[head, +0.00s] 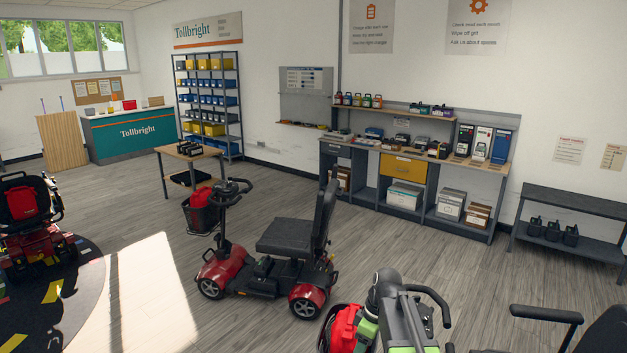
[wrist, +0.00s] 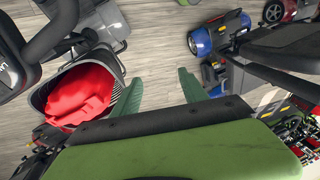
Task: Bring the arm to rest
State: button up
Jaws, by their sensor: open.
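My gripper (wrist: 160,78) shows in the wrist view as two green fingers spread apart, with bare floor between their tips. Nothing is held between them. A dark basket (wrist: 121,88) with a red cloth or bag (wrist: 82,95) in it is just left of the left finger; I cannot tell whether they touch. In the head view, grey and green parts crowd the bottom centre beside a red bag (head: 345,328). I cannot clearly make out my fingertips there.
A red scooter (head: 285,240) stands mid-floor. Another red scooter (head: 25,215) is at the left, and a dark armrest (head: 546,314) at the lower right. A workbench (head: 455,170) and a low dark rack (head: 570,200) line the wall. Floor before the bench is clear.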

jog(key=s+d+f+m+t+h, duration=0.1)
jog(key=s+d+m+h, duration=0.2)
jog(key=s+m, duration=0.4)
jog(key=shift+s+d+m, duration=0.25)
jog(key=shift+d+m, duration=0.3)
jog(key=shift+m, duration=2.15)
